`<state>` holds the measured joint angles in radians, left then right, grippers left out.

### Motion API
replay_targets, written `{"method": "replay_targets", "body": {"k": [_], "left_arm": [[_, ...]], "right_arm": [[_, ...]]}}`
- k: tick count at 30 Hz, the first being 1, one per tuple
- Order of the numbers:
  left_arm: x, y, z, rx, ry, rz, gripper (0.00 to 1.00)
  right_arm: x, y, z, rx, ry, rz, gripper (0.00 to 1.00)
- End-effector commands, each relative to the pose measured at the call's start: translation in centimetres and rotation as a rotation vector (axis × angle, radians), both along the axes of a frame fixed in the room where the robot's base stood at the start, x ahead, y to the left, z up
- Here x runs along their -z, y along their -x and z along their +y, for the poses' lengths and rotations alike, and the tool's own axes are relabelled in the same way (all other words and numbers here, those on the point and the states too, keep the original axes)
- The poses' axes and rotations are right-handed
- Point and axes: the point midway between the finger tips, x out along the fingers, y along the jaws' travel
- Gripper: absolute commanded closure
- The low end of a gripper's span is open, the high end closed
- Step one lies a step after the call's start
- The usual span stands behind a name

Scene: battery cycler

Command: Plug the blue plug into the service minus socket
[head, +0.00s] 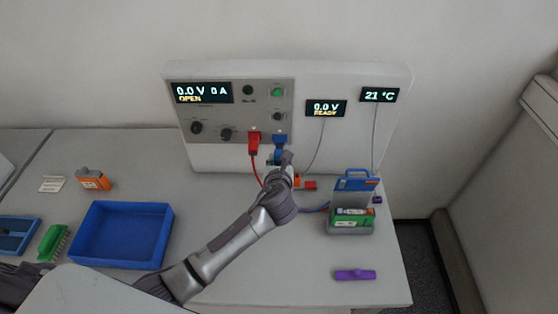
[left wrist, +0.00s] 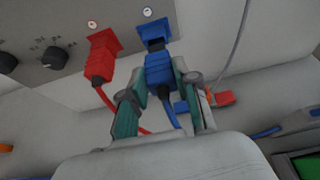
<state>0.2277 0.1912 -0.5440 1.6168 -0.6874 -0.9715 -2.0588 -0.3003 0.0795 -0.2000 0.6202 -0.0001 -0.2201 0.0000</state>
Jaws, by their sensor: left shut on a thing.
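The blue plug (left wrist: 160,72) is between the two fingers of my left gripper (left wrist: 161,88), which is shut on it. Its blue lead runs down between the fingers. The blue socket (left wrist: 153,30) is on the panel just ahead of the plug and in line with it. A dark band shows between them; I cannot tell whether the plug's tip is inside. In the head view my left gripper (head: 281,162) is at the panel's lower edge, just below the blue socket (head: 280,139), and mostly hides the plug. My right gripper is not in view.
A red plug (head: 254,142) with a red lead sits in the panel close to the left. A battery holder (head: 351,228) stands to the right, with a purple piece (head: 355,274) in front. A blue tray (head: 80,255) and an orange item (head: 93,180) are at left.

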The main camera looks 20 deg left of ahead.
Motion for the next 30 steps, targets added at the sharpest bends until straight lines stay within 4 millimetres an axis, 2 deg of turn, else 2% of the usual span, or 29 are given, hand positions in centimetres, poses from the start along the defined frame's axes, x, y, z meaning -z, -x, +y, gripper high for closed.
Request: {"method": "replay_targets", "body": {"k": [30], "left_arm": [[-0.06, -0.94, 0.23, 0.001, 0.0, -0.001, 1.0]], "right_arm": [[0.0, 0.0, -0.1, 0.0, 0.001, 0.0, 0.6]]}}
